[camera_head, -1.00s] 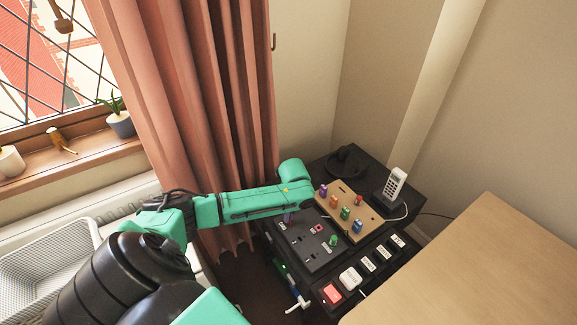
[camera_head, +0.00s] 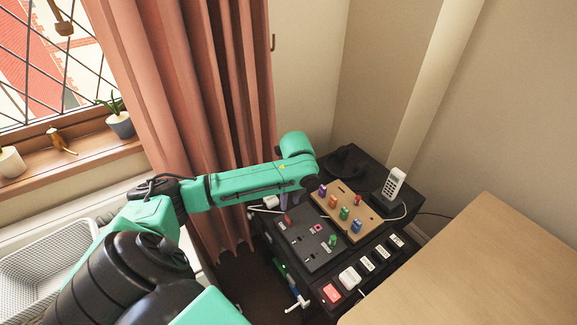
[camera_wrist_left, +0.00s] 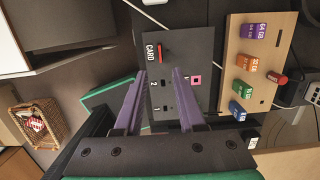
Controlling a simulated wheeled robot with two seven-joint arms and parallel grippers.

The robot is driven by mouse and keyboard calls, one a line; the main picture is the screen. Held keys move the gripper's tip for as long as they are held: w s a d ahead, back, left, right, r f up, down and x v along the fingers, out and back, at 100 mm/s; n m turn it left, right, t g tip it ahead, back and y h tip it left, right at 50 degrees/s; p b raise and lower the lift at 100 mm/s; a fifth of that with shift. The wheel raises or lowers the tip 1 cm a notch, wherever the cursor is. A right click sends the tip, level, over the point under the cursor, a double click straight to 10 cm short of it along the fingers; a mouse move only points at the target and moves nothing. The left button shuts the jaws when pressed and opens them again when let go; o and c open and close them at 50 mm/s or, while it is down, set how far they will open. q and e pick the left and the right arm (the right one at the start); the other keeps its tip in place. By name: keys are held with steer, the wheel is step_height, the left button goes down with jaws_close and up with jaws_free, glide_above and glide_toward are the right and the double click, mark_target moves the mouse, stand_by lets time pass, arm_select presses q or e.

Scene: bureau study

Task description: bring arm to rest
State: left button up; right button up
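My left arm (camera_head: 250,184), teal and black, reaches in from the left over the dark cabinet. Its purple gripper fingers are mostly hidden behind the arm in the head view. In the left wrist view my left gripper (camera_wrist_left: 159,74) is open, with its two purple fingers apart and nothing between them. The fingers point towards the black slotted panel (camera_wrist_left: 177,110) marked CARD; a red piece (camera_wrist_left: 164,52) sits at that mark. The gap to the panel is hard to judge. My right gripper is not in view.
A wooden holder (camera_head: 334,219) carries several coloured memory sticks. A cordless phone (camera_head: 393,186) stands behind it. A row of labelled blocks (camera_head: 366,264) lies in front. A pale desk (camera_head: 480,270) fills the right; a curtain (camera_head: 190,100) hangs behind my arm.

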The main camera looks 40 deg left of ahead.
arm_select(q)
step_height(320, 180, up, 5)
steer(key=s+d+f+n+t+h, duration=0.1)
steer(key=s+d+f+n, duration=0.25)
steer(key=d+n, duration=0.35)
steer(key=s+d+f+n+t+h, duration=0.2)
steer(key=s+d+f+n, duration=0.1)
steer(key=s+d+n, duration=0.3)
steer(key=s+a+f+n+y, duration=0.1)
steer(key=s+a+n, duration=0.35)
steer(key=n, duration=0.25)
step_height(320, 180, down, 25)
steer(key=s+d+g, duration=0.1)
steer(key=s, duration=0.2)
steer(key=s+a+f+m+g, duration=0.1)
steer(key=s+a+f, duration=0.1)
steer(key=s+f, duration=1)
steer(key=s, duration=0.3)
steer(key=shift+s+a+f+y, duration=0.25)
steer(key=shift+s+a+y, duration=0.05)
steer(key=shift+s+a, duration=0.1)
